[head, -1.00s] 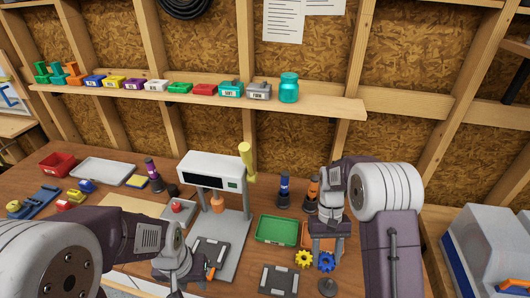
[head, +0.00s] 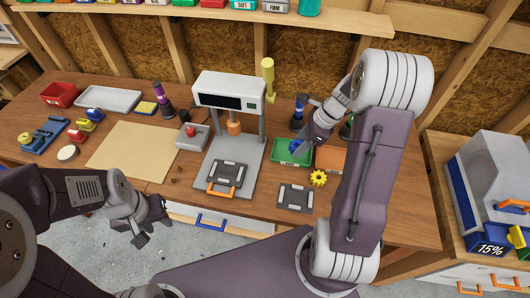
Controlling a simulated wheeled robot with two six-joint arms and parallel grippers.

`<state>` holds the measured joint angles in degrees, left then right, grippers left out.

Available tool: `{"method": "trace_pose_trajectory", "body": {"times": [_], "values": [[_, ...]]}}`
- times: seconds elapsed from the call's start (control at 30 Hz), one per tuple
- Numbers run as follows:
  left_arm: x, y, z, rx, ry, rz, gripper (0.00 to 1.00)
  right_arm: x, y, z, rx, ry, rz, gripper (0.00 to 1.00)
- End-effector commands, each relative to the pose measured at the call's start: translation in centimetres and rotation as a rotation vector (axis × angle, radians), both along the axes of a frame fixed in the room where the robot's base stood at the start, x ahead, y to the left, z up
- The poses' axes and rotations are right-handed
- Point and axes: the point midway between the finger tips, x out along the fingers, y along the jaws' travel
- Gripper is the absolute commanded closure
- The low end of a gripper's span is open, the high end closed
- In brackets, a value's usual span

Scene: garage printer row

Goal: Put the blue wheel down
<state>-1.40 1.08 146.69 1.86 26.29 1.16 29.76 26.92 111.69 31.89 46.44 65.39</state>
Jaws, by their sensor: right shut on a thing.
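The blue wheel (head: 293,147) is a small dark blue piece, mostly hidden by my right gripper (head: 299,145). That gripper is shut on it over the green tray (head: 281,158); I cannot tell whether the wheel touches the tray. A yellow gear wheel (head: 318,178) lies on the table in front of the orange tray (head: 330,158). My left gripper (head: 152,228) is empty and hangs in front of the table edge; its fingers look apart.
A white press (head: 231,91) stands left of the green tray, with a dark plate (head: 228,173) on its base. Another dark plate (head: 296,197) lies in front of the green tray. A dark blue-banded bottle (head: 299,112) stands behind the tray. A tan mat (head: 133,151) is bare.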

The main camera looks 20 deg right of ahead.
Motion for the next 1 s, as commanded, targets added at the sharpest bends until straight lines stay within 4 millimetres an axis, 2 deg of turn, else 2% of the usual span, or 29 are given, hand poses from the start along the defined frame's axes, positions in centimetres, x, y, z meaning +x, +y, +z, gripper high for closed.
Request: {"method": "trace_pose_trajectory", "body": {"times": [0.03, 0.1, 0.2, 0.4, 0.47, 0.57, 0.8, 1.0], "values": [[0.0, 0.0, -0.2, 0.0, 0.0, 0.0, 0.64, -0.4, -1.7, 0.3, -0.001, -0.002, -0.054, 0.92], [0.0, 0.0, -0.2, 0.0, 0.0, 0.0, 0.64, -1.1, -3.5, 0.7, 0.0, -0.001, -0.108, 0.92], [0.0, 0.0, -0.3, 0.0, 0.0, 0.0, 0.64, -1.6, -5.3, 1.0, -0.002, 0.0, -0.156, 0.92], [0.0, 0.0, -0.3, 0.0, 0.0, 0.0, 0.64, -2.1, -6.4, 1.1, 0.0, 0.0, -0.187, 0.92], [0.0, 0.0, -0.2, 0.0, 0.0, 0.0, 0.64, -1.8, -6.1, 0.9, 0.0, 0.0, -0.185, 0.92], [0.0, 0.0, 0.0, 0.0, 0.0, 0.0, 0.64, -0.3, -4.7, -0.3, 0.002, 0.004, -0.18, 0.92], [0.0, 0.0, 0.9, 0.0, 0.0, 0.0, 0.64, 4.9, -0.7, -4.2, 0.001, 0.004, -0.179, 0.93], [0.0, 0.0, 1.2, 0.0, 0.0, 0.0, 0.64, 7.1, 0.8, -5.9, -0.001, 0.001, -0.183, 0.93]]}}
